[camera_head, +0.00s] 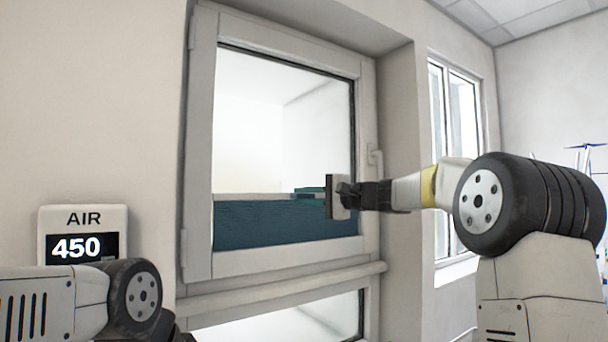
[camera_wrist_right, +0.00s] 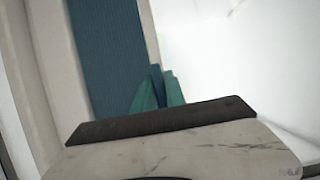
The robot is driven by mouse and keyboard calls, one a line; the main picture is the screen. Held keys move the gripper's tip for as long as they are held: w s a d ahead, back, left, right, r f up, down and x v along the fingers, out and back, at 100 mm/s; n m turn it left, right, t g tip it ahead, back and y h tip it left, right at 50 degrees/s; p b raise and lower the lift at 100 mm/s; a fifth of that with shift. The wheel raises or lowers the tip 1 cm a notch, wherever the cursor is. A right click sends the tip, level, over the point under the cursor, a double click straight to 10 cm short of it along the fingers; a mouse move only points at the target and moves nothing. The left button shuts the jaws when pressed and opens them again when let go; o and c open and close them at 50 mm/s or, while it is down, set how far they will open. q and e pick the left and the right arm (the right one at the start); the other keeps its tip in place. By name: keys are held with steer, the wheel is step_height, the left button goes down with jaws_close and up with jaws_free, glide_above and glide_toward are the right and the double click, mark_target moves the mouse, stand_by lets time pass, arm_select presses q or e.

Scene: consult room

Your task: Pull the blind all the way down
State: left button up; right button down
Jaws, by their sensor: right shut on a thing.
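The teal blind (camera_head: 280,222) covers the lower part of the window pane, with a pale rail (camera_head: 250,196) along its top edge. Bare bright glass shows above it. A small teal tab (camera_head: 308,191) stands out from the rail near its right end. My right gripper (camera_head: 335,196) is at this tab and shut on it, its fingers hiding part of it. In the right wrist view the teal tab (camera_wrist_right: 160,92) runs behind the dark-edged finger, with the blind (camera_wrist_right: 108,50) to its left. My left gripper is out of view; only my left arm shows at bottom left.
The window frame (camera_head: 201,150) surrounds the pane, with a window handle (camera_head: 375,160) on its right side, close to my right wrist. A wall display (camera_head: 82,218) reading AIR 450 is at left. A second window (camera_head: 455,130) is at right.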

step_height(320, 180, down, 7)
steer(key=shift+r, duration=0.1)
steer(key=c, duration=1.4)
jaws_free()
steer(key=shift+c, duration=0.2)
steer(key=v, duration=0.7)
steer(key=shift+s+d, duration=0.2)
steer(key=shift+d, duration=0.15)
